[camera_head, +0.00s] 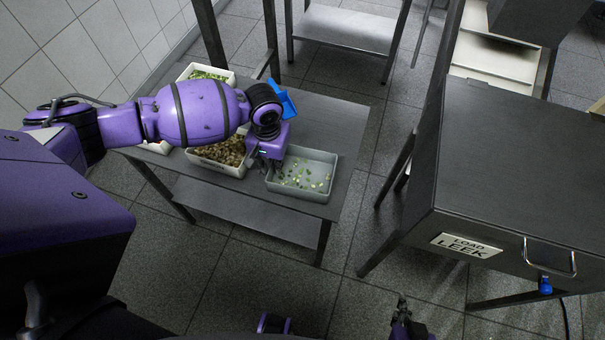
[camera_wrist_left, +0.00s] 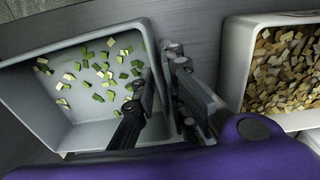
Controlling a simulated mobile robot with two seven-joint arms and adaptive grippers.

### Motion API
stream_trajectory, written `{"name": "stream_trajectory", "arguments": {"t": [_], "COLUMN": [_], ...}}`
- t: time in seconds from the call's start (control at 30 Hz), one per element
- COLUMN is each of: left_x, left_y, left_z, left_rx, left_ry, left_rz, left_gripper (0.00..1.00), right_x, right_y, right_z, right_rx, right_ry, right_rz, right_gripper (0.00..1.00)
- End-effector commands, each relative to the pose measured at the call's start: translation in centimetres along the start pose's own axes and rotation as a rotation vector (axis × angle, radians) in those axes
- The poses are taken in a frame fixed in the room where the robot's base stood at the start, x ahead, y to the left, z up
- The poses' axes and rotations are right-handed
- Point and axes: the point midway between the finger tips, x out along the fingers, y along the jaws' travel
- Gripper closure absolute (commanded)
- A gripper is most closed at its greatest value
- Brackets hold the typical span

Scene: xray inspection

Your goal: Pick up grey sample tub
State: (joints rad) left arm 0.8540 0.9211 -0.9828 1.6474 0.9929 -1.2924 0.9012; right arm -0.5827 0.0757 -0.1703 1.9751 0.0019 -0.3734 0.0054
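The grey sample tub (camera_head: 325,170) stands on the metal table, with scattered green and pale cubes on its floor. It also shows in the left wrist view (camera_wrist_left: 30,100). My left gripper (camera_head: 265,165) is at the tub's left side in the head view. In the wrist view the left gripper's fingers (camera_wrist_left: 163,80) straddle the tub's side wall, one inside and one outside. They look apart, with a gap around the wall. My right gripper (camera_head: 402,302) shows only partly at the bottom of the head view, and its finger opening is unclear.
A white tub of brown pieces (camera_head: 232,169) stands close beside the grey tub. A white tub of green pieces (camera_head: 206,71) is behind my left arm. A dark machine labelled "LOAD LEEK" (camera_head: 520,160) stands at right, across open floor.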

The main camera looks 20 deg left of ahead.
Motion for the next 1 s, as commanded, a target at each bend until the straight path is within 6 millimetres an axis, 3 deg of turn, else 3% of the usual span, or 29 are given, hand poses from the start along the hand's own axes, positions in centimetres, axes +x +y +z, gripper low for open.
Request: {"name": "stream_trajectory", "arguments": {"t": [0.07,0.17,0.67,0.93,1.0], "left_x": [0.1,0.1,-0.1,-3.5,-4.8], "left_y": [-0.1,-0.1,0.0,-0.1,0.5], "left_z": [0.1,0.1,0.1,-0.1,1.1], "left_rx": [-0.001,-0.001,0.000,0.000,0.003], "left_ry": [-0.001,-0.001,-0.001,0.005,0.004], "left_rz": [-0.002,-0.003,0.000,0.000,0.002], "left_gripper": [0.89,1.00,1.00,1.00,1.00], "right_x": [0.0,0.0,-0.1,-0.3,-0.5], "right_y": [-0.1,-0.1,0.5,0.5,0.5], "right_z": [0.1,0.1,0.6,-0.1,-0.6], "right_rx": [0.002,0.001,-0.011,-0.012,-0.011], "right_ry": [-0.001,-0.003,-0.011,-0.003,0.002], "right_rz": [-0.001,-0.001,0.002,0.002,0.001], "right_gripper": [1.00,1.00,1.00,1.00,1.00]}}
